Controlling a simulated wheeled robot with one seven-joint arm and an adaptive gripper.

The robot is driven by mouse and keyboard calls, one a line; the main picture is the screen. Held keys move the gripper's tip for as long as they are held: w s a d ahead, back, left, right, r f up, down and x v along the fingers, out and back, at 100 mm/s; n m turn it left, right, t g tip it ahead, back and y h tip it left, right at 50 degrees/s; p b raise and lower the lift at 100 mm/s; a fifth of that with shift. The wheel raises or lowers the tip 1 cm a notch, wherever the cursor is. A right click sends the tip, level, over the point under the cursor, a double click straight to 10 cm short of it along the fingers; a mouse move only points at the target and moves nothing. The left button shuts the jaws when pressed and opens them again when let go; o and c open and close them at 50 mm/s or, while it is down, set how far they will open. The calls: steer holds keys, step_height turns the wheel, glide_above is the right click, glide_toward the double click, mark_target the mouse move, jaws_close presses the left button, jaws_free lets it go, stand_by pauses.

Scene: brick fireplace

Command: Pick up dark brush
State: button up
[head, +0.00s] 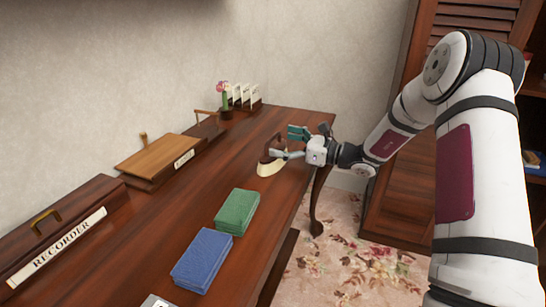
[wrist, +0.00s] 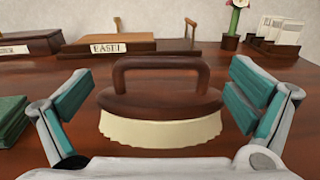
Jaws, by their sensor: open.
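The dark brush (wrist: 160,106) stands upright on the table, with a dark brown body, an arched handle on top and cream bristles below. In the head view the brush (head: 270,168) is near the far right part of the table, partly hidden by my gripper. My gripper (head: 288,144) is open at the brush, low over the table. In the wrist view its two teal-padded fingers (wrist: 158,100) stand to the left and right of the brush, with a gap on each side. Nothing is held.
A green book (head: 237,212) and a blue book (head: 202,260) lie nearer on the table (head: 150,235). Wooden boxes, one lettered RECORDER (head: 62,240), line the wall side. A flower and card rack (head: 244,95) stand at the back. A dark cabinet (head: 400,210) is at the right.

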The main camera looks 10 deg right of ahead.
mark_target(273, 136)
steer(key=x, duration=0.3)
steer(key=shift+w, duration=0.1)
steer(key=c, duration=1.6)
steer(key=shift+o, duration=0.2)
steer(key=shift+r, duration=0.1)
